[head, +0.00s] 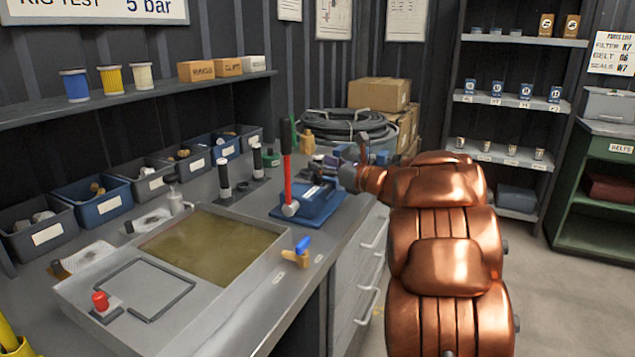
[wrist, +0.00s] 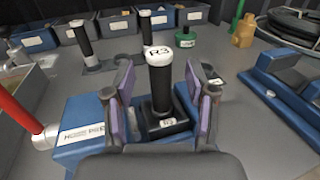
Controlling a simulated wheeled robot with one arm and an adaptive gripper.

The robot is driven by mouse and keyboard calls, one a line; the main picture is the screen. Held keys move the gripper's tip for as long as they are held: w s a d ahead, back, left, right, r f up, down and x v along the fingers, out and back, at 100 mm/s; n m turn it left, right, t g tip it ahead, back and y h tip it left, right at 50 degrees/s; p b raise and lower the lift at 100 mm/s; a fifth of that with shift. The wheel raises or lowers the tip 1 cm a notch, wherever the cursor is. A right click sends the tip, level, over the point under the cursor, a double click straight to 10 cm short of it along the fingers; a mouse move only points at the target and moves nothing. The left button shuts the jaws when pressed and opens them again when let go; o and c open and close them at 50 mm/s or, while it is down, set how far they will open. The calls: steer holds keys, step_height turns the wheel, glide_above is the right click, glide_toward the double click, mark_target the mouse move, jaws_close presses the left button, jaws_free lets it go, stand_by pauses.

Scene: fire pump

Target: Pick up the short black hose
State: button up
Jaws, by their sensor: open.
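My gripper (wrist: 157,78) is open, with its two purple-padded fingers apart. Between them in the wrist view stands a short black cylinder (wrist: 161,86) with a white end marked R3, upright on a black base also labelled R3. Gaps show between it and both fingers; its lower part is partly hidden. In the head view my gripper (head: 350,170) is over the bench near the blue fixture (head: 308,207), and I cannot make out the R3 cylinder there. Two similar black cylinders with white ends (head: 224,178) (head: 257,160) stand upright farther left. No label says hose.
A red-handled hammer (head: 287,155) stands left of the gripper, its pale head (wrist: 47,137) close by. A coiled black hose (head: 345,125) lies at the back. Bins (head: 93,196) line the wall. A shallow tank (head: 210,248) and blue-handled valve (head: 300,250) are nearer the front.

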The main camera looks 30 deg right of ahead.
steer(key=shift+x, duration=1.25)
jaws_close()
